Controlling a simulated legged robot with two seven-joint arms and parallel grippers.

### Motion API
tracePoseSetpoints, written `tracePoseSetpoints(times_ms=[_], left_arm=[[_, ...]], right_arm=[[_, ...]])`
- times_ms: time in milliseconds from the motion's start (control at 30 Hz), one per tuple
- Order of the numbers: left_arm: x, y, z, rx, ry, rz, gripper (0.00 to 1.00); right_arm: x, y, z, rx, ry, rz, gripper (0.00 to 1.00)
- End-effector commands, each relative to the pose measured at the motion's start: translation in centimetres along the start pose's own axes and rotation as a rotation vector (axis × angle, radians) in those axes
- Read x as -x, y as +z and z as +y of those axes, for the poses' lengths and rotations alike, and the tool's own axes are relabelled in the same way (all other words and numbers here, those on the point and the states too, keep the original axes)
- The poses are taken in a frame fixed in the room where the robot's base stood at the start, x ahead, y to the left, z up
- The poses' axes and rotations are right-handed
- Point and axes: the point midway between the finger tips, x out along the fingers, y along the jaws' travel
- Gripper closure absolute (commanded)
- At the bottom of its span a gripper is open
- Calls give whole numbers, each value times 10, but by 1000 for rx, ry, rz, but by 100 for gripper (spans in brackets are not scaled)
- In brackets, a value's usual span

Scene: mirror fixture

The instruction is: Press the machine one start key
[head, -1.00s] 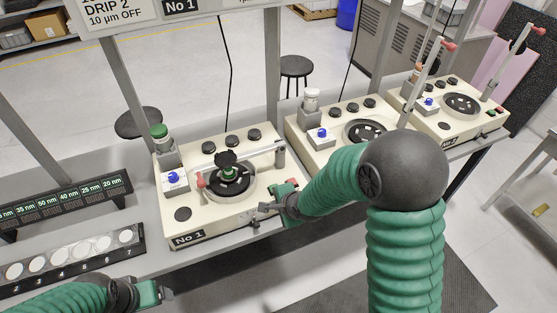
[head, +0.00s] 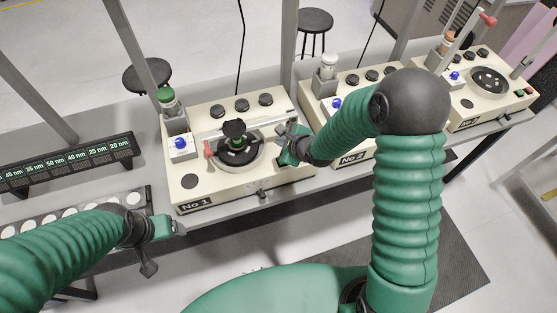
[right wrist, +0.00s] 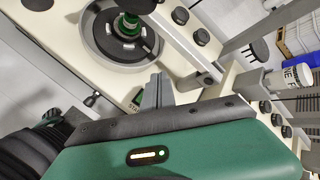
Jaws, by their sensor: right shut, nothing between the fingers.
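Machine one (head: 185,195), a cream box labelled No 1, stands on the bench with a dark round plate (head: 236,150) and a pink-tipped arm across it. My right gripper (head: 283,131) is over the machine's right side, fingers shut and empty. In the right wrist view, its fingertips (right wrist: 157,88) are close beside a green key (right wrist: 138,97) with a partly covered start label. I cannot tell whether they touch the deck. In the head view, my gripper and arm hide this key. My left gripper (head: 178,228) is in front of the bench, left of machine one; its jaw opening is unclear.
Machine two (head: 356,157) and machine three (head: 480,118) stand to the right. A lit display (head: 65,160) and a sample tray (head: 143,197) are on the left. Grey posts rise behind the machines. A small lever (head: 262,194) juts from machine one's front.

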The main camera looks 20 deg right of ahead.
Motion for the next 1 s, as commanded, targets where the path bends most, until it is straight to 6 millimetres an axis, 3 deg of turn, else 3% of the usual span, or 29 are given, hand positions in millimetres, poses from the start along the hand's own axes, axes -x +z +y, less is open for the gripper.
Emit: tracePoseSetpoints(times_ms=[33,367,567,1000], left_arm=[[-13,3,0,-1,0,0,21],[-61,14,1,-2,0,0,21],[-69,16,0,-1,0,0,21],[-68,16,0,-2,0,0,21]], right_arm=[[-8,-9,6,-1,-1,1,100],[-40,-26,32,5,-2,3,100],[-52,-33,41,4,-2,5,100],[-51,-38,39,2,-2,2,100]])
